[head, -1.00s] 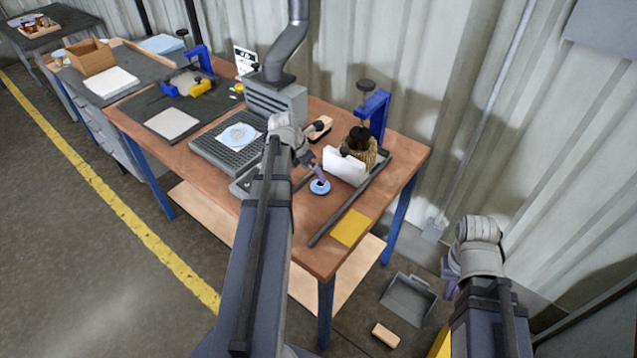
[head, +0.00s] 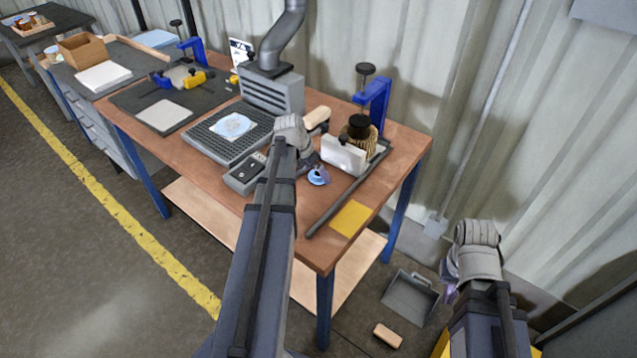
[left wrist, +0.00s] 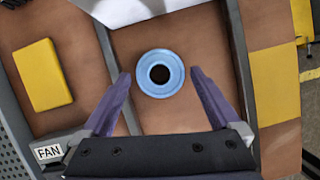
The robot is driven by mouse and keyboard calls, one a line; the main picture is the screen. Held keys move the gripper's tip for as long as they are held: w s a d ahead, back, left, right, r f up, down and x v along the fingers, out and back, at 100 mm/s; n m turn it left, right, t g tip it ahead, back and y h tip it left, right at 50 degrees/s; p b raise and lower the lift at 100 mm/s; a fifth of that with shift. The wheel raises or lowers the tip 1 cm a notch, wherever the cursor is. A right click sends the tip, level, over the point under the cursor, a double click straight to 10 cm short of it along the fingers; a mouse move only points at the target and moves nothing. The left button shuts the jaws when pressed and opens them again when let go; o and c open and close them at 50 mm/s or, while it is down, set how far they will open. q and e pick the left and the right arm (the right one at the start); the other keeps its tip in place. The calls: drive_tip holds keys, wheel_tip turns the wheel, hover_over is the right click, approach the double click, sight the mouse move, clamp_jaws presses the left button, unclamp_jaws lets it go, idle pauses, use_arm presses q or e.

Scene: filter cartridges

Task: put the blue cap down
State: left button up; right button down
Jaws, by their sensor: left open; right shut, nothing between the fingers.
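The blue cap (head: 318,177) is a round light-blue ring with a dark centre, and it appears to rest on the brown bench top (head: 308,215). In the left wrist view the cap (left wrist: 147,84) lies between the two purple fingertips, with a gap on each side. My left gripper (left wrist: 160,76) is open right at the cap. In the head view my left wrist partly hides its fingers. My right gripper (head: 449,292) is shut and empty, off to the right of the bench; its fingers are only partly seen.
Bare bench lies in front.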

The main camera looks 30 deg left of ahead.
sight(317, 174)
use_arm(q)
drive_tip(key=shift+w+f, duration=0.15)
drive_tip(key=shift+f, duration=0.35)
drive_tip(key=shift+r, duration=0.1)
use_arm(e)
drive_tip(key=shift+f, duration=0.4)
use_arm(q)
drive_tip(key=shift+c, duration=0.3)
drive_tip(key=c, duration=1.2)
drive_tip(key=shift+r, duration=0.15)
use_arm(e)
drive_tip(key=shift+r, duration=0.15)
